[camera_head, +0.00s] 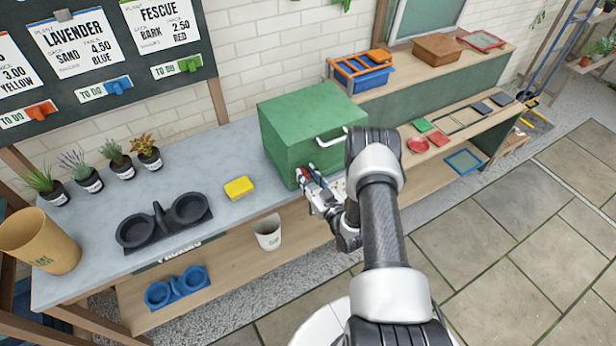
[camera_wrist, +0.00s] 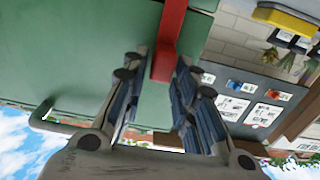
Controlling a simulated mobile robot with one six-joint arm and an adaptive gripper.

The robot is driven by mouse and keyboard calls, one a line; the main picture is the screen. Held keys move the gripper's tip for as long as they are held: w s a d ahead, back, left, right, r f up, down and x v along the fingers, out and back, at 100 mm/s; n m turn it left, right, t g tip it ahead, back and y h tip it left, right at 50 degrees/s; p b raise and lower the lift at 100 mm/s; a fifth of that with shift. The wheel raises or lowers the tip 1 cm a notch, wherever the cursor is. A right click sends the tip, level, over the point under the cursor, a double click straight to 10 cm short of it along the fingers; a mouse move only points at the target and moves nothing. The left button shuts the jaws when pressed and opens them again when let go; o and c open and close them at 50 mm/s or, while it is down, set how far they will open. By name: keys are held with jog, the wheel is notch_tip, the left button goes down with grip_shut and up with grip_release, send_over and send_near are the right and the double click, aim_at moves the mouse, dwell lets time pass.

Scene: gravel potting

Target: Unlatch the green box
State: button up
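The green box (camera_head: 305,125) stands lidded on the grey worktop, with a pale handle (camera_head: 331,136) on its front. Its red latch (camera_head: 305,174) is low at the near left of the front, partly hidden by my gripper (camera_head: 311,180). In the wrist view the red latch (camera_wrist: 168,45) runs down the green box (camera_wrist: 75,60), and its end lies between the two fingers of my gripper (camera_wrist: 160,72). The fingers stand apart, one on each side of the latch and close to it. I cannot tell whether they press on it.
A yellow sponge (camera_head: 239,187) and a black double holder (camera_head: 163,220) are on the worktop left of the box. Several potted plants (camera_head: 73,164) stand at the back left. A white pot (camera_head: 268,232) sits on the lower shelf. A blue crate (camera_head: 362,76) is right of the box.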

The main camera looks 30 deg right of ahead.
grip_shut()
dwell(0.5)
